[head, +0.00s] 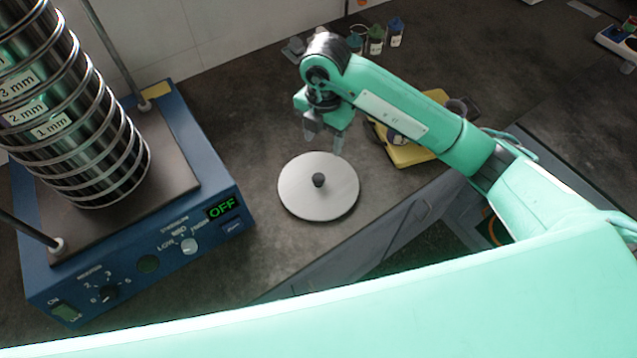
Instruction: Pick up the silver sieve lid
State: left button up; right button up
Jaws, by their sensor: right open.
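The silver sieve lid (300,190) lies flat on the dark bench, near the front edge. It is a round disc with a small dark knob (318,180) at its centre. My right gripper (325,143) hangs just beyond the lid's far edge in the picture, fingers pointing down. It is open and empty, and apart from the knob. Its exact height over the bench is hard to tell. My left gripper is not in the view.
A blue sieve shaker (215,240) with a stack of sieves (75,115) stands at the left, its display reading OFF. A yellow case (405,153) lies right of my gripper, partly behind my arm. Small bottles (376,40) stand at the back. Bench left of the gripper is clear.

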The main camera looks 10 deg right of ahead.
jog(key=p, duration=0.2)
send_over(318, 177)
jog(key=d, duration=0.1)
notch_tip(318, 177, down, 8)
jog(key=shift+d+f, duration=0.1)
jog(key=shift+f, duration=0.1)
jog(key=f, duration=0.2)
jog(key=a+f+p, duration=0.1)
jog(key=f, duration=0.1)
jog(key=shift+s+a+f, duration=0.1)
jog(key=shift+s+f, duration=0.05)
jog(key=shift+f, duration=0.5)
jog(key=c, duration=1.1)
jog(key=shift+r, duration=0.1)
jog(key=shift+c, duration=0.2)
